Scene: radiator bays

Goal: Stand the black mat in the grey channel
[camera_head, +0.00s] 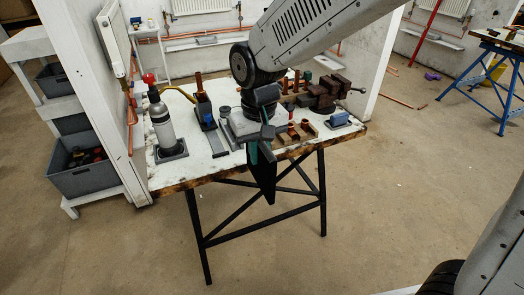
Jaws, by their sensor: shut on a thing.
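My gripper (262,145) is shut on the black mat (264,180). The mat hangs upright below the jaws, its face nearly edge-on, in front of the table's front edge as seen from the head camera. A long narrow dark grey strip on the table (217,145), left of my gripper, looks like the grey channel. Its inside is too small to make out. My arm and gripper hide part of the table's middle.
A silver bottle (161,124) stands at the table's left. A torch with a yellow hose (204,108) stands behind the strip. Copper fittings (293,130), dark red blocks (325,92) and a blue item (340,118) fill the right. White table (195,158) shows bare at front left.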

